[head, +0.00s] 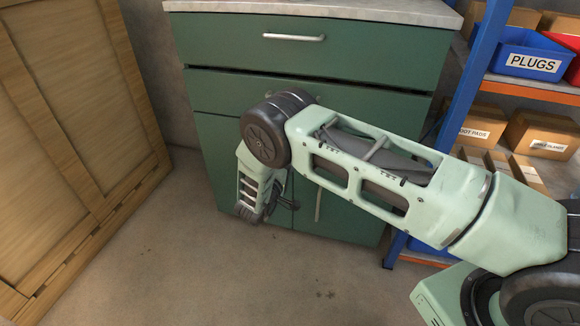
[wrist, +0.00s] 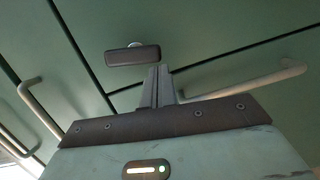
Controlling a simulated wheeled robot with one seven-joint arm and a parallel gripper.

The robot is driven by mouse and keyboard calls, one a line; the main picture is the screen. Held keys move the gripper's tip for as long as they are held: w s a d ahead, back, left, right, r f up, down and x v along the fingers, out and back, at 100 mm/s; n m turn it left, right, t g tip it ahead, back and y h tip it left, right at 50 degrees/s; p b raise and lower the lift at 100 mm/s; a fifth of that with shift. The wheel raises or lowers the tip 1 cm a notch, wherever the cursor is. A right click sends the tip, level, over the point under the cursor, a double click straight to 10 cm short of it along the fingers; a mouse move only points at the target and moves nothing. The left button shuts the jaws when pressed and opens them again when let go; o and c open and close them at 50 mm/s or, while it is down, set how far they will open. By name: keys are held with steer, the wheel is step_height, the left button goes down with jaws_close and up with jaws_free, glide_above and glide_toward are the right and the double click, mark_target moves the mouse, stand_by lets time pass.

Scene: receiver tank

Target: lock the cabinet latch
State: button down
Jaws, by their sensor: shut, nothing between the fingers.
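The green cabinet (head: 310,55) stands against the wall, with drawers above and doors below. In the wrist view its green front (wrist: 215,25) fills the background. A dark bar-shaped latch (wrist: 133,54) with a pale round pivot sits on that front; it lies beside the nearby dark seam, apparently not across it. My gripper (wrist: 158,82) is shut and empty, its fingertips just below and right of the bar; I cannot tell whether they touch. In the head view my gripper (head: 277,203) is low before the doors, partly hidden by my wrist. The latch is not visible there.
Pale bar handles flank my gripper in the wrist view, at left (wrist: 40,110) and right (wrist: 245,82). A wooden panel or crate (head: 75,130) stands left. A blue-framed shelf (head: 465,100) with bins and boxes stands right. The floor (head: 190,255) before the cabinet is clear.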

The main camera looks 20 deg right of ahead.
steer(key=shift+s+d+f, duration=0.1)
steer(key=shift+d+f, duration=0.05)
steer(key=shift+f, duration=0.1)
stand_by(0.3)
stand_by(0.5)
